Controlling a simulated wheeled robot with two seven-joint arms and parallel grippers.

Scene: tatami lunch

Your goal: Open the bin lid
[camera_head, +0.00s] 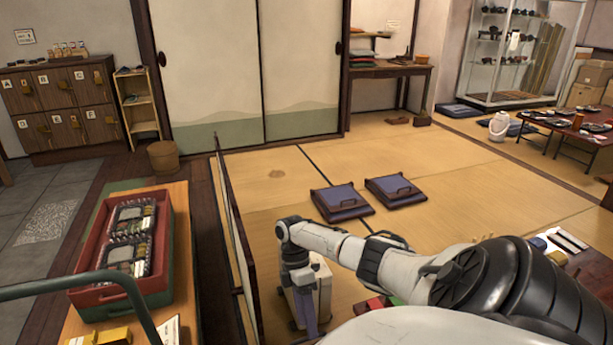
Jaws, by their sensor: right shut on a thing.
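A cream box-shaped bin (323,287) stands low on the floor side of the low partition, in the lower middle of the head view. My right arm reaches in from the lower right and bends down at the wrist over the bin. My right gripper (307,318) points down at the bin's near left side and is shut on what appears to be its lid. The wrist and gripper cover much of the bin, so the lid's edge and how far it stands open cannot be made out. My left gripper is not in view.
A low partition (232,225) stands just left of the bin. Left of it, a red and green crate (88,240) with bento boxes sits on a wooden bench (182,240). Two dark cushions (341,202) lie on the open tatami beyond. A low table (585,290) is at right.

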